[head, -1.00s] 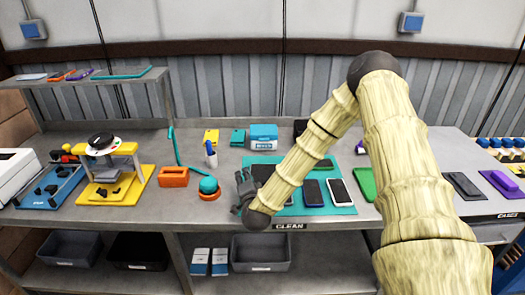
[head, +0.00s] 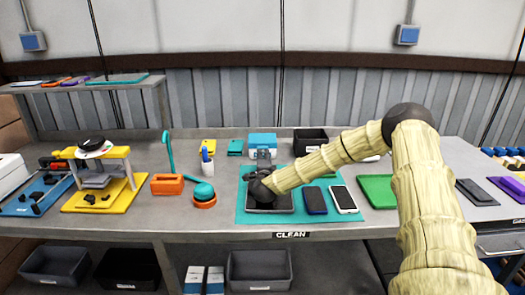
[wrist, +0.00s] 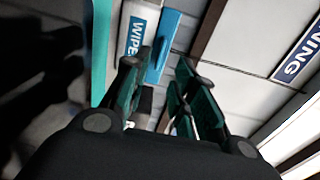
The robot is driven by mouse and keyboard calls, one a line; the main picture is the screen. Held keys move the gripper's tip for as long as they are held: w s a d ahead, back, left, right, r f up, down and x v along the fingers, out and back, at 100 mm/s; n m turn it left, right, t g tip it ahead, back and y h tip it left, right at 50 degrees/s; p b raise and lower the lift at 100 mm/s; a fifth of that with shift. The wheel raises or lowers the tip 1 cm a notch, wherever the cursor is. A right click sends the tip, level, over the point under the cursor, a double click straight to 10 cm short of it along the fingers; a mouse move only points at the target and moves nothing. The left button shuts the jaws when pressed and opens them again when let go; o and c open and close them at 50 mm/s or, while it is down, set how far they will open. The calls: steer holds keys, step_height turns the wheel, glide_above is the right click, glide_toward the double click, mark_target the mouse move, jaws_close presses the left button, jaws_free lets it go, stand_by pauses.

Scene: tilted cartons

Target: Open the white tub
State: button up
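The white tub (head: 262,153) has a blue-teal lid (head: 262,139) and stands at the back of the bench, just behind the teal mat. My gripper (head: 263,160) is in front of it, above the mat, and hides part of its front. In the wrist view the tub's "WIPE" label (wrist: 137,36) and its blue lid (wrist: 170,38) show tilted beyond the fingers. My gripper (wrist: 158,88) is open there, with its green-padded fingers apart. The lid looks closed. I cannot tell whether a fingertip touches the tub.
The teal mat (head: 243,212) holds a dark phone (head: 315,200) and a white-edged phone (head: 343,199). A black bin (head: 311,139) stands right of the tub, and a small teal block (head: 235,147) to its left. A teal lamp-like item (head: 204,192) and an orange block (head: 167,184) are further left.

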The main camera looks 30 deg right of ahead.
mark_target(262, 142)
steer(key=p+x, duration=0.1)
steer(key=x, duration=0.6)
steer(key=shift+w+d, duration=0.15)
steer(key=shift+w, duration=0.15)
jaws_close()
